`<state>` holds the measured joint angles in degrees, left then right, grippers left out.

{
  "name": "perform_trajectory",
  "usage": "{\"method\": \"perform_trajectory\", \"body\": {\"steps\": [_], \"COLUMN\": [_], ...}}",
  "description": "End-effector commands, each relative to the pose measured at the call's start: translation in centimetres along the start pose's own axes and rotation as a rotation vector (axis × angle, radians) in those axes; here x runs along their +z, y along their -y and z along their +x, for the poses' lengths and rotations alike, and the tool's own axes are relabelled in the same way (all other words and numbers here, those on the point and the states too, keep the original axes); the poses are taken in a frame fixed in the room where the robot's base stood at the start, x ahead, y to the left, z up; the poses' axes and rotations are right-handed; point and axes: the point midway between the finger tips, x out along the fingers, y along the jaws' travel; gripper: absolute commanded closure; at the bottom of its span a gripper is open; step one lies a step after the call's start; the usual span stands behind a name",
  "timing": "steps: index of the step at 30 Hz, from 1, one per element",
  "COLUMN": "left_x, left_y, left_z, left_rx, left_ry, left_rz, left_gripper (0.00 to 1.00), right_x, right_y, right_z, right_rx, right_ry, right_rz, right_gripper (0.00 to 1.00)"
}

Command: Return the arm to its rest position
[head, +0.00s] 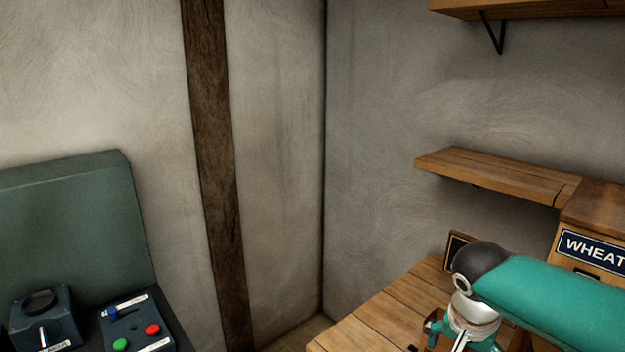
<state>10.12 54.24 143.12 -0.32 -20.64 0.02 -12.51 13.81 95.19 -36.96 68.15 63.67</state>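My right arm, teal with a dark grey rounded joint, comes in from the right edge over a wooden table (384,318). Its wrist, with a white and metal band, hangs below the joint. Part of my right gripper (440,336) shows at the bottom edge, over the table. Its fingertips are cut off or too small to make out, so I cannot tell whether it is open or holds anything. My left gripper is not in view.
A wooden bin labelled WHEAT (590,250) stands at the right, behind my arm. A small dark framed board (456,246) is behind the joint. Wooden shelves (490,172) jut from the wall. A control box (138,325) with red and green buttons is at lower left.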

Motion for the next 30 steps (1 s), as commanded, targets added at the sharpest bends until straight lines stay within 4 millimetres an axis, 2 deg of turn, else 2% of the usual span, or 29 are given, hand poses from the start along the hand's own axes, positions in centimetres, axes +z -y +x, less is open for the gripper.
{"method": "perform_trajectory", "body": {"steps": [1,5,8,11,14,15,18,21,24,30], "left_x": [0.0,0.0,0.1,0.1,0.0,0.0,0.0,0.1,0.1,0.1], "left_y": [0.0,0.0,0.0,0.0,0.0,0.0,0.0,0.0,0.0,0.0], "left_z": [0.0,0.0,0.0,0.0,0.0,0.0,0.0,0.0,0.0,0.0], "left_rx": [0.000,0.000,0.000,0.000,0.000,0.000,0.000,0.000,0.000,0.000], "left_ry": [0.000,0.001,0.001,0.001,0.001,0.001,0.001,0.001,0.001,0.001], "left_rz": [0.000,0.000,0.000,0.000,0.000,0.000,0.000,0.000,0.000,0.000], "left_gripper": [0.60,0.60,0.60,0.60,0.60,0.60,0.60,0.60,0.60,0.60], "right_x": [0.7,2.6,4.8,8.0,12.7,15.1,20.8,25.2,28.6,33.7], "right_y": [0.5,2.0,3.2,4.3,4.9,5.0,4.5,3.4,1.9,-1.7], "right_z": [1.4,4.7,8.0,12.0,17.0,19.1,23.5,26.3,28.1,30.1], "right_rx": [-0.006,-0.043,-0.081,-0.133,-0.209,-0.248,-0.336,-0.395,-0.424,-0.424], "right_ry": [0.022,0.075,0.131,0.199,0.288,0.324,0.391,0.417,0.425,0.416], "right_rz": [-0.030,-0.114,-0.188,-0.267,-0.349,-0.377,-0.420,-0.436,-0.442,-0.456], "right_gripper": [0.00,0.00,0.00,0.00,0.00,0.00,0.00,0.00,0.00,0.00]}}
